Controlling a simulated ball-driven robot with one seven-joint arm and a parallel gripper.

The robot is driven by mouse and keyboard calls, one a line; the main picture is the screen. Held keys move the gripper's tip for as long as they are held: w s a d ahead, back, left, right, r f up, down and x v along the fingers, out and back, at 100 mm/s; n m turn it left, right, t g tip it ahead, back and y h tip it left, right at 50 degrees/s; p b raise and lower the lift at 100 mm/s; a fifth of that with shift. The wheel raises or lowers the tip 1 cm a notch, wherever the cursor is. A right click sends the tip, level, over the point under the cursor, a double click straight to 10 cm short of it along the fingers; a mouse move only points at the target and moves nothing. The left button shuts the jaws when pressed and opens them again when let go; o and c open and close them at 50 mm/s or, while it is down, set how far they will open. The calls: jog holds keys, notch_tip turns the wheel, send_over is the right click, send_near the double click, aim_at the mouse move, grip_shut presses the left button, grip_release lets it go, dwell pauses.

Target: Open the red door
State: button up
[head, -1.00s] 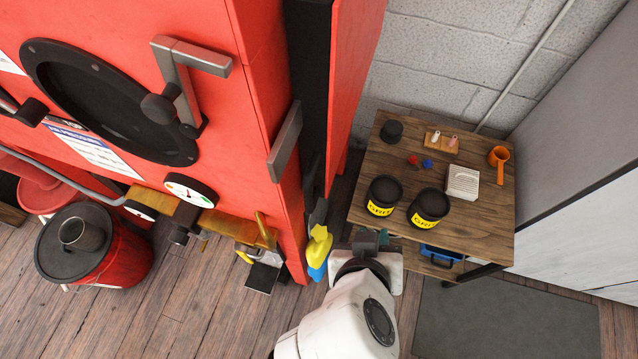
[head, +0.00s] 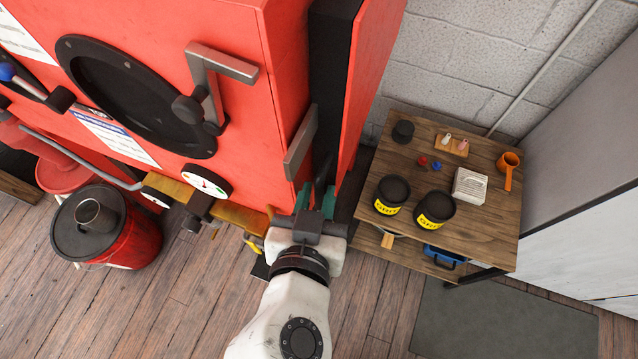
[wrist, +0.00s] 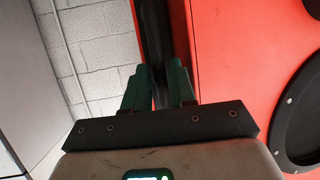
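The red cabinet (head: 285,75) fills the upper left of the head view. A red door panel (head: 372,75) stands at its right side, with a black band (head: 332,80) between them. A grey bar handle (head: 300,142) is on the cabinet near that edge. My gripper (head: 316,190) is just below the handle, its green fingers pointing up at the black band. In the wrist view, the fingers (wrist: 158,75) stand apart with dark space between them, and the cabinet's red face (wrist: 235,65) is on the right. Whether they touch anything is hidden.
A wooden table (head: 480,225) with black jars (head: 435,208) stands right of the door. A red drum (head: 140,240) stands at left. A dial gauge (head: 206,182) juts from the cabinet. Wooden floor (head: 200,320) is clear in front; a grey mat (head: 500,320) lies at right.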

jog(key=shift+x, duration=1)
grip_shut()
